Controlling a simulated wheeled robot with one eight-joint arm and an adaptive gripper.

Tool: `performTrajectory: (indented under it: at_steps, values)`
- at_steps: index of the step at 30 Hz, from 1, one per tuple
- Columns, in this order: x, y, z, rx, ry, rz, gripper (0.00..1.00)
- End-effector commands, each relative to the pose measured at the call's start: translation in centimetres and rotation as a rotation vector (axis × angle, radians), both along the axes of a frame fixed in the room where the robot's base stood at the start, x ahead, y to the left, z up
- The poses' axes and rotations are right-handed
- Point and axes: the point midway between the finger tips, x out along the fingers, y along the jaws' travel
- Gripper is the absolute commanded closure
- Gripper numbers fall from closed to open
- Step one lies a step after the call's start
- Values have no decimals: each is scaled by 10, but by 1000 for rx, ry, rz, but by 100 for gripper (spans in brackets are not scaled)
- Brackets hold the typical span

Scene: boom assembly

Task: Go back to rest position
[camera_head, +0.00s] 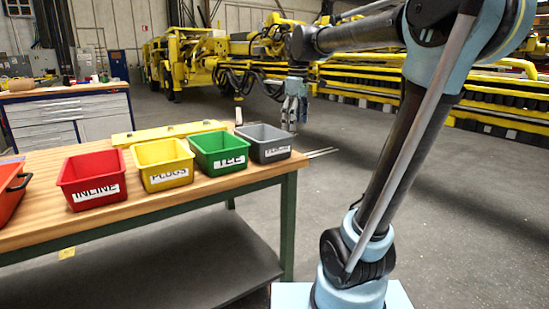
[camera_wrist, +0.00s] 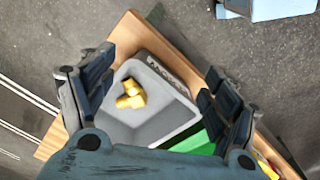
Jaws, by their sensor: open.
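My gripper (camera_head: 293,112) hangs pointing down by the far right corner of the workbench, above and just past the grey bin (camera_head: 264,153). In the wrist view my gripper (camera_wrist: 152,75) has its two fingers wide apart, with nothing between them at the tips. Below it, the grey bin (camera_wrist: 184,112) holds brass-coloured fittings (camera_wrist: 130,94). Their exact number and shape are hard to tell. The grey bin's label is partly readable only. My arm is stretched out from the right of the head view.
The wooden workbench (camera_head: 265,179) also carries a red INLINE bin (camera_head: 92,163), a yellow PLUGS bin (camera_head: 163,151) and a green TEE bin (camera_head: 219,140). An orange container (camera_head: 10,190) stands at the left edge. Yellow machinery (camera_head: 190,50) is behind. Floor right of the bench is clear.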

Motion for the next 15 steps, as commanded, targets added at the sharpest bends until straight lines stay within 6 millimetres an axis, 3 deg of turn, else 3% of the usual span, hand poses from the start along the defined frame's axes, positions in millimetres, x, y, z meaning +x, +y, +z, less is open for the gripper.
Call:
performTrajectory:
  at_steps: [6, 15]
  values:
    - [-53, -40, -49, 20, -25, -241, 19]
    - [-124, -81, -128, 53, -58, -567, 19]
